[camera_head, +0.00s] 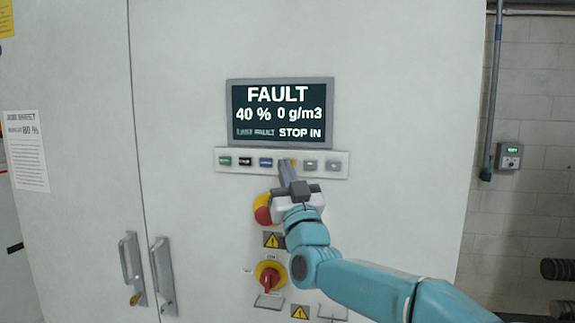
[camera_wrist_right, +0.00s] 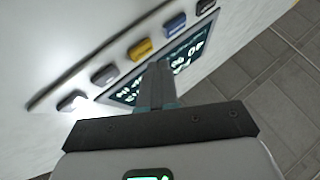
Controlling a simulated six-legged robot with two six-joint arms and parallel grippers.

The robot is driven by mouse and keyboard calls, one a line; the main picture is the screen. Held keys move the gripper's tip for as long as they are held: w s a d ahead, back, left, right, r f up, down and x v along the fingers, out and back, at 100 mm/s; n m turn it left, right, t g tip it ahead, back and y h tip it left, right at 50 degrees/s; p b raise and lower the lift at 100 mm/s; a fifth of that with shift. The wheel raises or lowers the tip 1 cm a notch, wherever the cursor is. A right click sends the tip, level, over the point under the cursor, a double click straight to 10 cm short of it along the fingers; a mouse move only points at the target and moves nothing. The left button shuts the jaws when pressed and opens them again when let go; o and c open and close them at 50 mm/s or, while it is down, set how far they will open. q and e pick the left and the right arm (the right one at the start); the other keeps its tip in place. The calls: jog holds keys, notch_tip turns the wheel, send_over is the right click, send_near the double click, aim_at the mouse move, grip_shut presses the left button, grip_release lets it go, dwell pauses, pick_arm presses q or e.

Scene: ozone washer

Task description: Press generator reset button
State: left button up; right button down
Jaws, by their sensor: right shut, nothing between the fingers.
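A row of small buttons sits on a light strip (camera_head: 216,170) under the display on the cabinet. From left, in the head view, they are a green, a black, a blue (camera_head: 266,162), a yellow (camera_head: 292,163) and two grey ones. The labels are too small to read, so I cannot tell which is the reset button. My right gripper (camera_head: 287,168) is shut and empty, its tip in front of the yellow button and partly hiding it. In the right wrist view, the closed fingers (camera_wrist_right: 157,72) stand near the yellow button (camera_wrist_right: 141,48) and the blue button (camera_wrist_right: 175,22); contact cannot be told. My left gripper is out of view.
The display (camera_head: 280,112) reads FAULT, 40 % and 0 g/m3. Below the strip are a red and yellow emergency stop (camera_head: 263,209), partly covered by my gripper, and a red rotary switch (camera_head: 268,279). Door handles (camera_head: 163,275) stick out at lower left.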

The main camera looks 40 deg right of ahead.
jog(key=shift+w+d, duration=0.3)
jog(key=shift+w+d+b, duration=0.2)
jog(key=shift+d+b, duration=0.1)
jog(key=shift+b, duration=0.05)
dwell(0.8)
jog(key=shift+s+a+b, duration=0.5)
jog(key=shift+a+b, duration=0.15)
jog(key=shift+b, duration=0.1)
